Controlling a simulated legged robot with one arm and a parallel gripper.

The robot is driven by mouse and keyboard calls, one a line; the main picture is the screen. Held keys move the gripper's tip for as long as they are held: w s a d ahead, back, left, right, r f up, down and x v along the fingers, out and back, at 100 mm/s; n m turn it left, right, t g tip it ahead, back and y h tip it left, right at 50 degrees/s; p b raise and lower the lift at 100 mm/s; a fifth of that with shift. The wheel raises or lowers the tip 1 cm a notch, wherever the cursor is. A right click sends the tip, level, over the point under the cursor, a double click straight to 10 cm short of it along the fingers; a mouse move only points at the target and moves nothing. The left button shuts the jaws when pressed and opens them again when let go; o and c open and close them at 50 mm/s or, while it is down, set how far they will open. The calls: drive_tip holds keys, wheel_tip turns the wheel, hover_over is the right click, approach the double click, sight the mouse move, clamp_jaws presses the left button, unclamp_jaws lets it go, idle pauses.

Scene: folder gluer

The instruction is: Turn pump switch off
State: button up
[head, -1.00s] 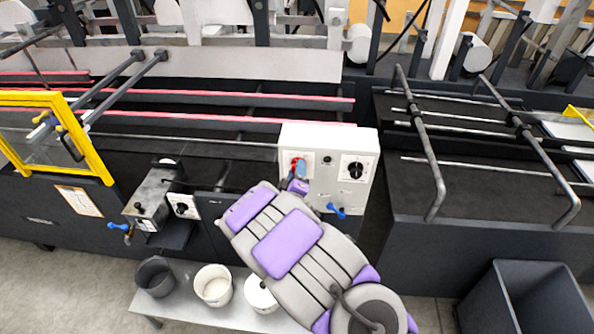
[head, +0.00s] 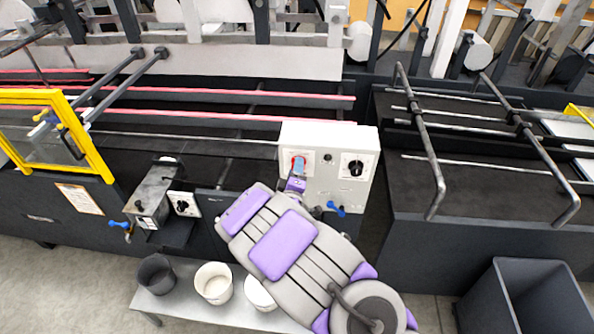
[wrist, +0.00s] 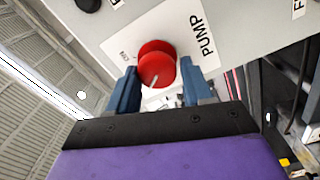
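The pump switch is a red round knob (wrist: 157,61) with a white mark, on a white plate with the word PUMP beside it in the wrist view. The mark points toward the bottom of that picture; a small label (wrist: 123,56) sits left of the knob. In the head view the knob (head: 299,156) is on the white control box (head: 325,190), partly covered by my gripper. My gripper (wrist: 160,75) is open, with one blue finger on each side of the knob and gaps visible. I cannot tell whether either finger touches it.
A black dial (head: 355,167) sits right of the switch on the box. A blue-handled valve (head: 336,209) is below. A bench (head: 180,303) with buckets stands under my arm. A yellow-framed guard (head: 100,165) is at left, and a dark bin (head: 525,295) at lower right.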

drive_tip(key=o, duration=0.3)
drive_tip(key=shift+a, duration=0.25)
drive_tip(key=shift+d, duration=0.1)
drive_tip(key=s+p, duration=0.5)
drive_tip(key=s, duration=1.2)
drive_tip(key=shift+s+a, duration=0.15)
drive_tip(key=shift+a, duration=0.3)
drive_tip(key=shift+f, duration=0.1)
